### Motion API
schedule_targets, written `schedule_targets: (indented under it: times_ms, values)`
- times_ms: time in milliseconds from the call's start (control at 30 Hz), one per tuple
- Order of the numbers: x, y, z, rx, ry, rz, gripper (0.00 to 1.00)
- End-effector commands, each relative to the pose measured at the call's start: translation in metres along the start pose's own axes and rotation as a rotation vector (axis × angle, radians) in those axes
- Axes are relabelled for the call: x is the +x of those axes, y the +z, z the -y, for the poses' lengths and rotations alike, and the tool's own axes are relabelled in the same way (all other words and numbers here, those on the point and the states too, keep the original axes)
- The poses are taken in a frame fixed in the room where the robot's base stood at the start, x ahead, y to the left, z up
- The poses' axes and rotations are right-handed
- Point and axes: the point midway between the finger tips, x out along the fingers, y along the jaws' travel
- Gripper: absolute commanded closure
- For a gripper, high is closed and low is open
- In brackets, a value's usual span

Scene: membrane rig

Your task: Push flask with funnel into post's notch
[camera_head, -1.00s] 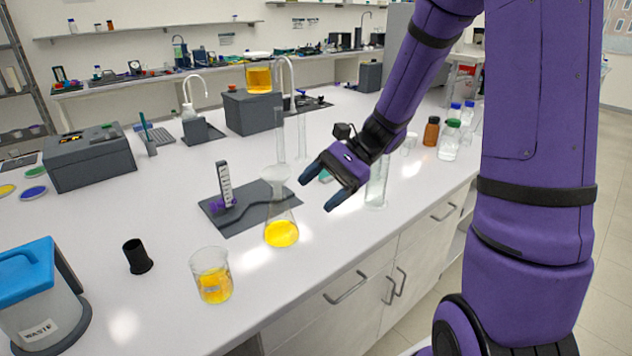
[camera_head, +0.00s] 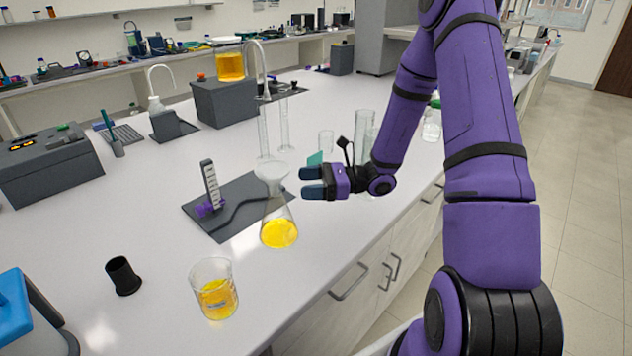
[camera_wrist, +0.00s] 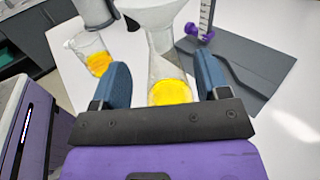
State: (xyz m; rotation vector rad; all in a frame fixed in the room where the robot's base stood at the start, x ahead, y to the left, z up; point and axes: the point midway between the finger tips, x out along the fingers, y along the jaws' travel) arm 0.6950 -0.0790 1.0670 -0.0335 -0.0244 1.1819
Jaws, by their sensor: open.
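The flask (camera_head: 279,233) is clear and conical with yellow liquid, standing upright at the front edge of a grey mat (camera_head: 240,208). A pale funnel (camera_head: 271,171) sits in its mouth. My gripper (camera_head: 303,182) is open, level, just right of the funnel and flask neck, pointing left. In the wrist view the flask (camera_wrist: 168,85) shows between the two blue fingers (camera_wrist: 163,85); contact cannot be told. The notch is not clearly visible.
A beaker of yellow liquid (camera_head: 215,292) and a black cup (camera_head: 123,276) stand toward the front left. Tall glass cylinders (camera_head: 263,132) stand behind the mat. More glassware (camera_head: 363,135) stands behind my wrist. The bench between beaker and mat is clear.

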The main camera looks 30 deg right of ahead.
Motion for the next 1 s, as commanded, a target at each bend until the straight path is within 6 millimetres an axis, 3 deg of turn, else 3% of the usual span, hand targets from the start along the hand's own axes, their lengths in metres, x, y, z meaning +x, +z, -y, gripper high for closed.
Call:
schedule_targets:
  times_ms: [300,500,967,1000]
  values:
    - [0.054,0.000,-0.001,0.000,0.005,-0.001,0.31]
    - [0.076,0.000,-0.001,0.000,0.003,-0.001,0.31]
    - [0.086,0.000,-0.001,0.000,0.002,-0.001,0.31]
    - [0.086,0.000,-0.001,0.000,0.002,-0.001,0.41]
